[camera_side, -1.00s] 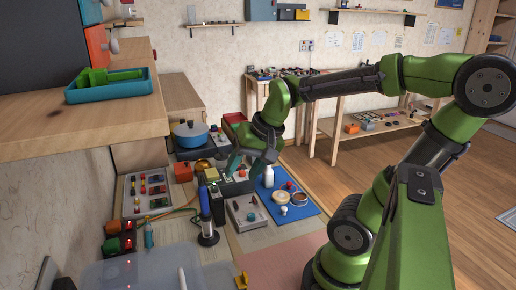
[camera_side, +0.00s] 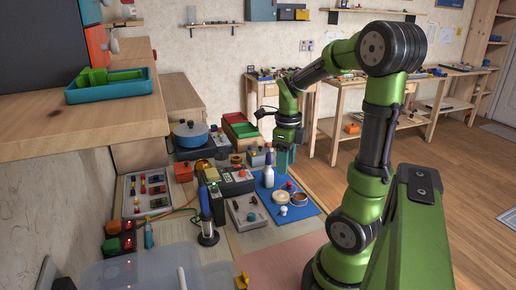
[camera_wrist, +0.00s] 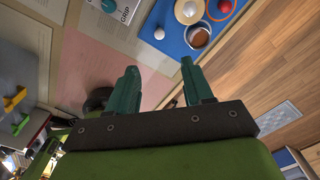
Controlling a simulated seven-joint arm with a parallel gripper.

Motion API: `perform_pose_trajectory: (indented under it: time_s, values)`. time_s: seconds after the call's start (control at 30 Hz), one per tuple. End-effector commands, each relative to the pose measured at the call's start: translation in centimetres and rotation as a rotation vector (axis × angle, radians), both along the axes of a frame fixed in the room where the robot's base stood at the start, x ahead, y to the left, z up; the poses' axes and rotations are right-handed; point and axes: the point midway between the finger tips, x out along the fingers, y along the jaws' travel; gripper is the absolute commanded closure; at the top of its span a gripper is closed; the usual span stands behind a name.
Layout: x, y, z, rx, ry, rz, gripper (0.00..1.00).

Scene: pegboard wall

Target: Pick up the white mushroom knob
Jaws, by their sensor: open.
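The white mushroom knob (camera_side: 283,210) is a small white piece with a rounded top. It stands on the near part of the blue mat (camera_side: 302,211). In the wrist view the knob (camera_wrist: 159,33) shows near the mat's edge, ahead of the fingertips. My gripper (camera_side: 285,160) points down above the far part of the mat, well above the surface and apart from the knob. Its teal fingers (camera_wrist: 158,68) are spread with nothing between them.
A cream bowl (camera_side: 281,197) and a brown-filled cup (camera_side: 299,199) stand close beside the knob. A white bottle (camera_side: 268,177) stands farther back on the mat. Wooden floor is clear at right.

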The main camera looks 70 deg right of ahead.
Motion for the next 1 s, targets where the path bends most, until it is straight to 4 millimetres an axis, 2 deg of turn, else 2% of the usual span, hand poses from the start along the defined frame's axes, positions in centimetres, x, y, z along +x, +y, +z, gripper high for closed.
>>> perform_pose_trajectory:
  time_s: [0.2,0.4,0.67,0.9,1.0]
  values:
    - [-0.2,0.1,-4.9,0.005,0.007,0.0,0.49]
    - [-0.1,0.1,-8.7,0.004,0.004,0.001,0.49]
    - [-0.1,0.1,-10.7,0.002,0.002,0.003,0.49]
    - [-0.4,0.2,-14.2,0.004,0.004,0.001,0.49]
    - [-0.3,0.2,-15.1,0.002,0.001,0.002,0.49]
